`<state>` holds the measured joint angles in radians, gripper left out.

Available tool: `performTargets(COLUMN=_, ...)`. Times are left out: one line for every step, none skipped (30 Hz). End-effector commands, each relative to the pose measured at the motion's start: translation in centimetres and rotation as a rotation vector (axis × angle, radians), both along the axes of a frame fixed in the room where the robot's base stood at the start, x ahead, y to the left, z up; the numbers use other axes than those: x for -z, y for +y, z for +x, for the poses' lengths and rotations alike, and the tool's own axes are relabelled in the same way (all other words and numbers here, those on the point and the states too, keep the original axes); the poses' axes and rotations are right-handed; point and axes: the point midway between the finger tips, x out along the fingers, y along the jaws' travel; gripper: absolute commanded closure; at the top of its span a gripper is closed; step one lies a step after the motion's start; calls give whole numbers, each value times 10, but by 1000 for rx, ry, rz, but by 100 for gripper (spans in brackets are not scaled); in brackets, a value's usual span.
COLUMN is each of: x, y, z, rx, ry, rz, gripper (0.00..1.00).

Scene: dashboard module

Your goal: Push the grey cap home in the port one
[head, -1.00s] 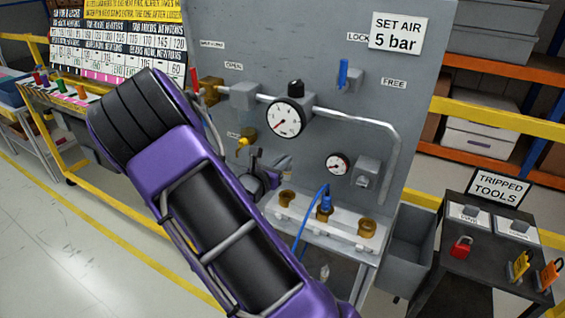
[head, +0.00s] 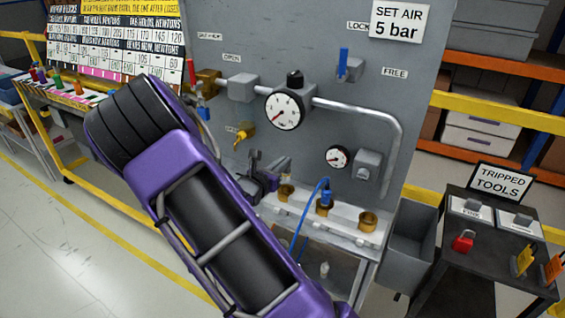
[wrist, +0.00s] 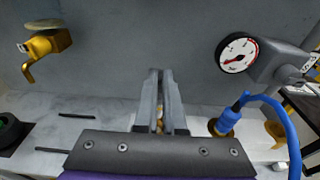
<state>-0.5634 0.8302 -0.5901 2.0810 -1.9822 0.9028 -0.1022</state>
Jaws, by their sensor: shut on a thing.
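My gripper (head: 278,181) is at the left end of the white shelf, close to the left brass port (head: 286,192). In the wrist view my gripper's two grey fingers (wrist: 161,100) stand close together over the shelf. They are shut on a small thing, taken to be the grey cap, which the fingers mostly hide. A bit of brass (wrist: 160,122) shows between the fingers. I cannot tell how deep the cap sits, and no port number is readable.
A blue hose plug (head: 326,197) stands in the middle port; the right port (head: 368,221) is open. A gauge (wrist: 237,52) and a yellow tap (wrist: 48,47) are on the grey panel. A grey bin (head: 410,250) stands right of the shelf.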

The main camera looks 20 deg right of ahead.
Motion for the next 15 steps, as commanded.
performTargets(x=5, y=0, z=0, rx=0, ry=-1, rz=-1, gripper=100)
performTargets(x=6, y=0, z=0, rx=0, ry=-1, rz=-1, gripper=100)
performTargets(x=8, y=0, z=0, rx=0, ry=-1, rz=-1, gripper=100)
performTargets(x=10, y=0, z=0, rx=0, ry=-1, rz=-1, gripper=100)
performTargets(x=11, y=0, z=0, rx=0, ry=-1, rz=-1, gripper=100)
performTargets(x=13, y=0, z=0, rx=0, ry=-1, rz=-1, gripper=100)
performTargets(x=15, y=0, z=0, rx=0, ry=-1, rz=-1, gripper=100)
performTargets(x=16, y=0, z=0, rx=0, ry=-1, rz=-1, gripper=100)
performTargets(x=18, y=0, z=0, rx=0, ry=0, rz=0, gripper=100)
performTargets(x=20, y=0, z=0, rx=0, ry=0, rz=0, gripper=100)
performTargets(x=21, y=0, z=0, rx=0, ry=0, rz=0, gripper=100)
performTargets(x=23, y=0, z=0, rx=0, ry=0, rz=0, gripper=100)
performTargets(x=25, y=0, z=0, rx=0, ry=0, rz=0, gripper=100)
performTargets(x=26, y=0, z=0, rx=0, ry=0, rz=0, gripper=100)
performTargets(x=28, y=0, z=0, rx=0, ry=0, rz=0, gripper=100)
